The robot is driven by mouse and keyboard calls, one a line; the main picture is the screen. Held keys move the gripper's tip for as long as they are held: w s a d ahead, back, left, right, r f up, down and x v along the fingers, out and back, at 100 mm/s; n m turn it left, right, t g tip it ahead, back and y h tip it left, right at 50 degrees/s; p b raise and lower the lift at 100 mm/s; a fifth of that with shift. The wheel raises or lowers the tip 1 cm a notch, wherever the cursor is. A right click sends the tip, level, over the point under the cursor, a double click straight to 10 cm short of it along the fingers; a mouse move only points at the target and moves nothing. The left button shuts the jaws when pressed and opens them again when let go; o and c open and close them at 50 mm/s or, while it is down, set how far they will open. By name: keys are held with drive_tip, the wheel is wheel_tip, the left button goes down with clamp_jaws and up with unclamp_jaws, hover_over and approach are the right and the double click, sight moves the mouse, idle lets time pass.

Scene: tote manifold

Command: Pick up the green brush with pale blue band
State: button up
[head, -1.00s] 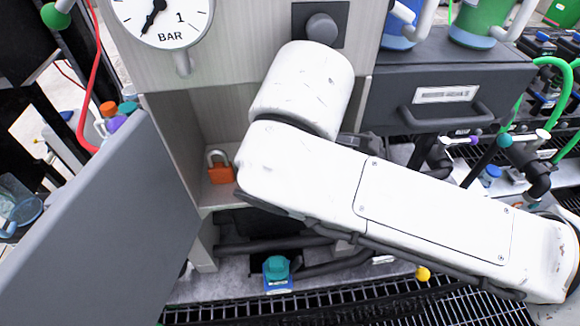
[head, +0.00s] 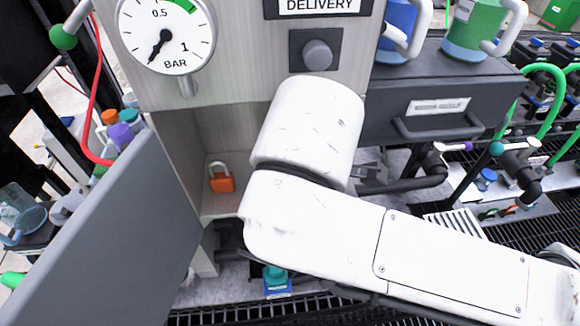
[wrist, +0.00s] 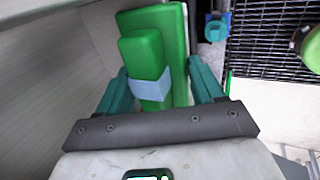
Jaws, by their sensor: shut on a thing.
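The green brush (wrist: 141,55) with its pale blue band (wrist: 150,87) shows in the wrist view, between the teal fingers of my gripper (wrist: 160,80). The fingers are shut on it, one on each side near the band. A longer green part lies right behind the banded part; I cannot tell where one ends and the other begins. In the head view my arm covers the gripper and the brush, so neither shows there.
A grey open door panel (head: 120,240) stands at left. An orange padlock (head: 221,178) sits in the open cabinet (head: 185,165). A dark drawer (head: 450,100) is at right. A blue and teal valve (head: 276,281) stands low by the floor grating (head: 240,312).

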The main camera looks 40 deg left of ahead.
drive_tip(key=s+d+p, duration=0.7)
drive_tip(key=s+d, duration=0.2)
drive_tip(key=d, duration=0.1)
drive_tip(key=shift+d, duration=0.4)
